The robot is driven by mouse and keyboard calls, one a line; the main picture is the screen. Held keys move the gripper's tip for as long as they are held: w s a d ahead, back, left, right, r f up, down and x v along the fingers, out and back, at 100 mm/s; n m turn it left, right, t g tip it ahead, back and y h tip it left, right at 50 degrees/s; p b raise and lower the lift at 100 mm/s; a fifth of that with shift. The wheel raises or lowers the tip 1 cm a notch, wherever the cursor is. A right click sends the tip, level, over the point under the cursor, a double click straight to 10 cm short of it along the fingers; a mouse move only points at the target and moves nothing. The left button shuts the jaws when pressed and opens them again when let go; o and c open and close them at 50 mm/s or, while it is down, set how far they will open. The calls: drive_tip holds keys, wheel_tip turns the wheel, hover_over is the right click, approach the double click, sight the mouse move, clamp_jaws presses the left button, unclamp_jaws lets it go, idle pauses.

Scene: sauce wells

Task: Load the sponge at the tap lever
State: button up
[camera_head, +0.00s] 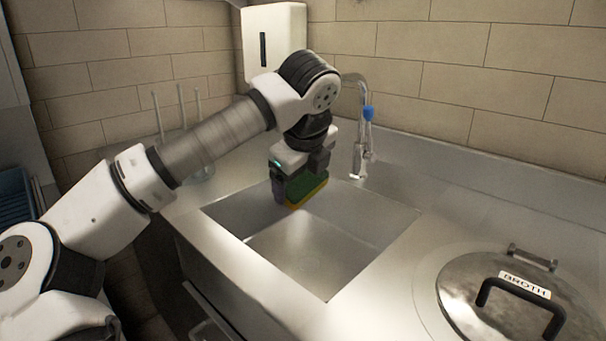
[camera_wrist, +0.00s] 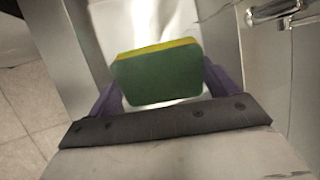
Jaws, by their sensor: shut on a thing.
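The sponge (camera_head: 309,190) is green with a yellow layer. My gripper (camera_head: 299,184) is shut on it and holds it over the back part of the sink basin (camera_head: 325,257). In the wrist view the sponge (camera_wrist: 158,75) sits between the two purple-grey fingers, green face toward the camera and yellow edge away. The tap (camera_head: 361,135) stands behind and to the right of my gripper, apart from the sponge. It has a blue part (camera_head: 368,113) near its top; I cannot tell whether this is the lever. Part of the tap also shows at the top right of the wrist view (camera_wrist: 275,11).
A pot lid (camera_head: 470,295) labelled BROTH, with a black handle, lies in the counter at the right. A white dispenser (camera_head: 272,35) hangs on the tiled wall. A rack with upright prongs (camera_head: 181,115) stands behind my arm.

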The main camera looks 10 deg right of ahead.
sight(306, 178)
drive_tip(key=w+f+p, duration=0.1)
drive_tip(key=w, duration=0.6)
drive_tip(key=shift+d+f, duration=0.2)
drive_tip(key=shift+d, duration=0.15)
drive_tip(key=shift+s, duration=0.1)
drive_tip(key=shift+s+a+f+b, duration=0.15)
drive_tip(key=shift+s+b, duration=0.75)
drive_tip(key=shift+s, duration=0.35)
drive_tip(key=shift+s+a+b, duration=0.15)
drive_tip(key=shift+s+b, duration=0.6)
drive_tip(key=shift+s, duration=0.6)
drive_tip(key=shift+s+a+b, duration=0.1)
drive_tip(key=shift+s+b, duration=0.6)
drive_tip(key=shift+s, duration=0.6)
drive_tip(key=shift+s+a+r, duration=0.15)
drive_tip(key=shift+s+r, duration=0.95)
drive_tip(key=shift+s, duration=0.2)
drive_tip(key=shift+s+a+r, duration=0.1)
drive_tip(key=shift+s+r, duration=0.95)
drive_tip(key=shift+s, duration=0.2)
drive_tip(key=shift+r, duration=0.15)
